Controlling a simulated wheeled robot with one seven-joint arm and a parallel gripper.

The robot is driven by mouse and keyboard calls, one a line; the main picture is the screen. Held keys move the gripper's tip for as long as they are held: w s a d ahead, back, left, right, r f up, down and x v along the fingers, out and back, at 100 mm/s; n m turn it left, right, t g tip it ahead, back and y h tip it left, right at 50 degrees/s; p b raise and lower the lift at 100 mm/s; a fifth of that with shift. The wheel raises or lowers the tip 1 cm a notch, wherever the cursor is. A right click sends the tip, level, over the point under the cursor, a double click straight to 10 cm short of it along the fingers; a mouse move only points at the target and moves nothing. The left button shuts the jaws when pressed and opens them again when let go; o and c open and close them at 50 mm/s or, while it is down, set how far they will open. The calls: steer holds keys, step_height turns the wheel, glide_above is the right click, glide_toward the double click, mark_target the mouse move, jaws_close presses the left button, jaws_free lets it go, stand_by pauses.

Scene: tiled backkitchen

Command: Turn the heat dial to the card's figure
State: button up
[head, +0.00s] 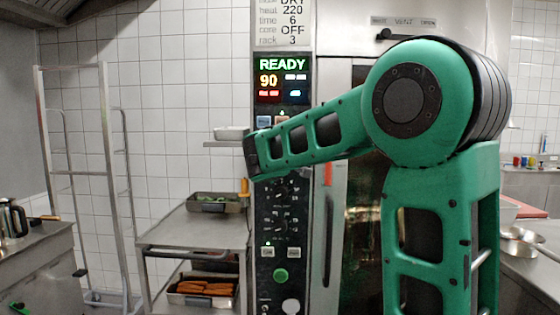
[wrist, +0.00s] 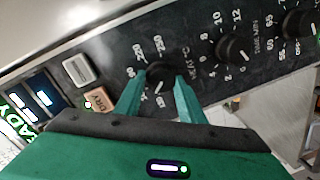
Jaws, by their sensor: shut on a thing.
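The card (head: 283,22) at the top of the oven panel reads heat 220, with time 6, core OFF and rack 3. The display (head: 282,78) below it shows READY and 90. In the wrist view the black heat dial (wrist: 160,73) sits between the two green fingers of my gripper (wrist: 159,82), which is shut on it. A pale mark shows at the dial's lower edge; its exact setting is hard to read. In the head view my arm hides the heat dial and the fingers.
The time dial (wrist: 231,48) is close to the right of my fingers, with another dial (wrist: 298,20) beyond. A pale square button (wrist: 79,69) and a DRY button (wrist: 99,98) lie left. A steel trolley (head: 192,228) with trays stands left of the panel.

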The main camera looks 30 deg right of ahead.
steer(key=shift+s+d+f+m+t+y, duration=0.1)
steer(key=shift+m+t+y, duration=0.2)
steer(key=shift+m, duration=2.9)
steer(key=shift+w+d+f+m+t+y, duration=0.15)
steer(key=shift+m+t, duration=0.3)
steer(key=shift+m, duration=2.75)
steer(key=shift+s+f+m+t+y, duration=0.15)
steer(key=shift+m+t+y, duration=0.15)
steer(key=shift+m, duration=2.9)
steer(key=shift+r, duration=0.2)
steer(key=o, duration=0.8)
steer(key=shift+o, duration=1.1)
steer(key=shift+f, duration=0.1)
